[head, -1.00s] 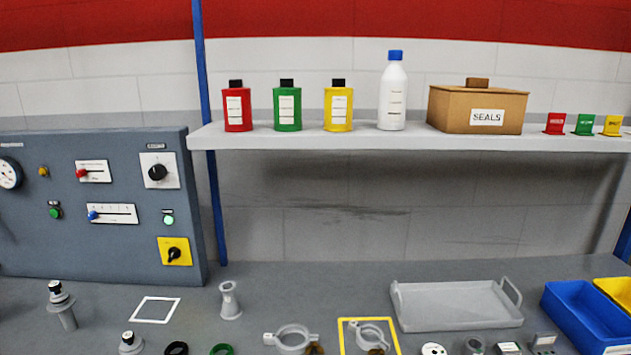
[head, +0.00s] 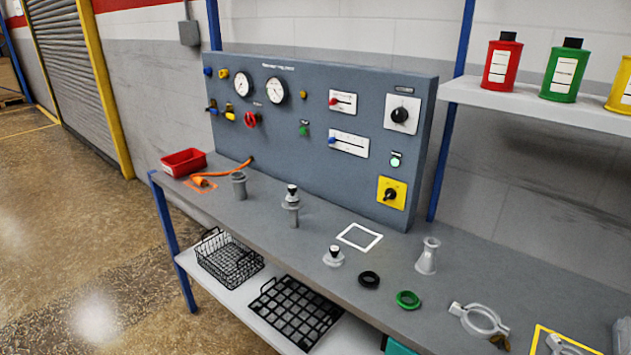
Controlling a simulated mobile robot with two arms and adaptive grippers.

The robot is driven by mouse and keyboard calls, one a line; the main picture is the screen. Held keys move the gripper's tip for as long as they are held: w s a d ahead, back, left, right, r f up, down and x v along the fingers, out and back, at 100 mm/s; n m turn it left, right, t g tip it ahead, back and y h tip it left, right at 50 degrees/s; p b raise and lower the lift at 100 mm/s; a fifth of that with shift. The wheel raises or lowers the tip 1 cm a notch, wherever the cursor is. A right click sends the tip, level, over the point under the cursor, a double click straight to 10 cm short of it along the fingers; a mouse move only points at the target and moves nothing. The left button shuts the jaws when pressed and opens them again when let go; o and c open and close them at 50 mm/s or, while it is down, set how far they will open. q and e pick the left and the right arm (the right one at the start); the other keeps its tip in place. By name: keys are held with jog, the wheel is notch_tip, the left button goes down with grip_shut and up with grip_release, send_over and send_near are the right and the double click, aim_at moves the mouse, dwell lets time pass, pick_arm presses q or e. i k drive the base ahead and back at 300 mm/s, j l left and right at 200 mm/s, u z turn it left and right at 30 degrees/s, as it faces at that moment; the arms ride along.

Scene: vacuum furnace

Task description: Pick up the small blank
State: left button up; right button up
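No thing in the head view is plainly labelled as the small blank, and I cannot tell for certain which one it is. A low, light grey disc with a black-topped knob (head: 333,257) sits on the grey bench, just below the white square outline. A taller grey fitting with a similar black-topped knob (head: 292,205) stands upright behind and left of it. Neither of my grippers is in view.
On the bench (head: 240,222) are a black ring (head: 369,280), a green ring (head: 408,300), a flared grey fitting (head: 428,256), a clamp (head: 480,320) and a red bin (head: 184,162). The control panel (head: 320,170) stands behind. Wire baskets (head: 230,262) sit on the lower shelf. Open floor lies left.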

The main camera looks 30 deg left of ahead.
aim_at(292, 196)
jog(key=u, duration=1.2)
